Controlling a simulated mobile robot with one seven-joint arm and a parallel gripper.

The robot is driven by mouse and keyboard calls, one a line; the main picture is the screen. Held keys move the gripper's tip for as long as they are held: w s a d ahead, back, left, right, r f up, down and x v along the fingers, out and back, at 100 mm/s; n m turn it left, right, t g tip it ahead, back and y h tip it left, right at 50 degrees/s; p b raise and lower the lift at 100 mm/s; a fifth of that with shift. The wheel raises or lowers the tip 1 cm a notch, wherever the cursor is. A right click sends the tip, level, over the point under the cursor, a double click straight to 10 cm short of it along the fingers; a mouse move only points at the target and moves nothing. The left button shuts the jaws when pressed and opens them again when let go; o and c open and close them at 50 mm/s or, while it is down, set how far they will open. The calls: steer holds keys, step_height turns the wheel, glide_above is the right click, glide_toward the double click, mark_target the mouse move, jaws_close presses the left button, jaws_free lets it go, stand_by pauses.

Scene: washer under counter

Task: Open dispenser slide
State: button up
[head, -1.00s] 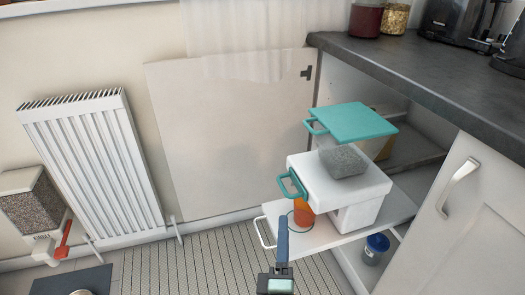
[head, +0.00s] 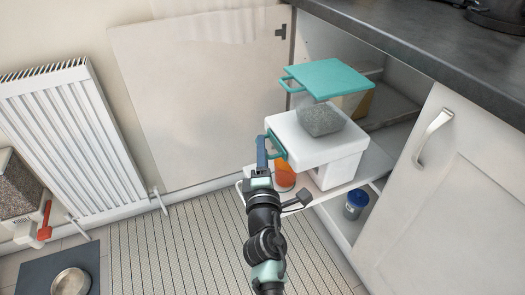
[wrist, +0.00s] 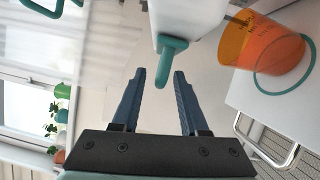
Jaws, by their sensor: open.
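A dispenser with a clear bin of brown pellets (head: 18,187) stands at the far left edge, with a red slide (head: 45,220) at its front. My gripper (head: 262,140) is far from it, at the open cupboard. There its fingers are beside the teal handle (head: 275,146) of a white box (head: 300,140). In the wrist view my gripper (wrist: 160,72) is open and empty, with the teal handle (wrist: 170,62) at its fingertips, mostly by the right one. Whether they touch is unclear.
A teal lid (head: 328,78) is above the box, which holds a grey lump (head: 320,119). An orange cup (head: 284,177) stands on the pull-out shelf below. A blue-lidded jar (head: 356,203) is right. A metal bowl (head: 70,282) sits on a dark mat at lower left.

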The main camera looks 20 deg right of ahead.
steer(key=shift+w+d, duration=0.15)
steer(key=shift+w, duration=0.25)
jaws_close()
stand_by(1.3)
